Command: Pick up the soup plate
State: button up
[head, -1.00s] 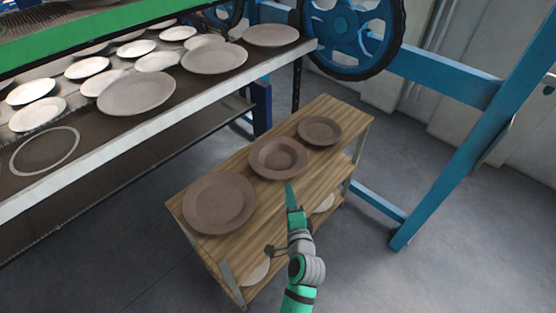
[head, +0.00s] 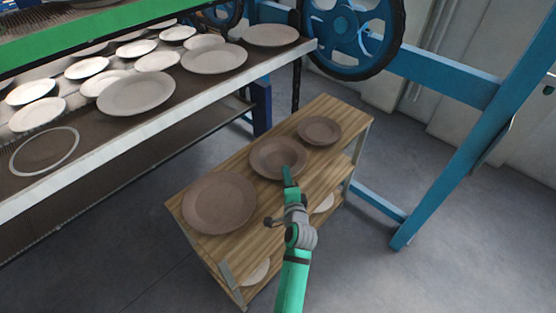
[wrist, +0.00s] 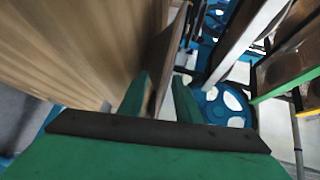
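Three brown plates lie in a row on a wooden-topped cart. The middle one (head: 272,153), with a wide rim and sunken centre, looks like the soup plate. My gripper (head: 287,174) is at its near rim, and the fingertips overlap the rim in the head view. In the wrist view my two green fingers (wrist: 160,98) stand apart. A brown plate edge (wrist: 162,55) shows between them, seen edge-on, closer to the left finger, with a gap beside the right finger. The plate still lies on the cart.
A larger brown plate (head: 219,203) lies to the left and a smaller one (head: 319,130) to the right on the cart (head: 240,244). A dryer shelf (head: 208,93) with several pale plates stands behind. A blue frame (head: 440,165) is at the right.

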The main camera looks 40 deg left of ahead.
jog(key=shift+c, duration=0.7)
grip_shut()
dwell(0.6)
jog(key=shift+r, duration=0.15)
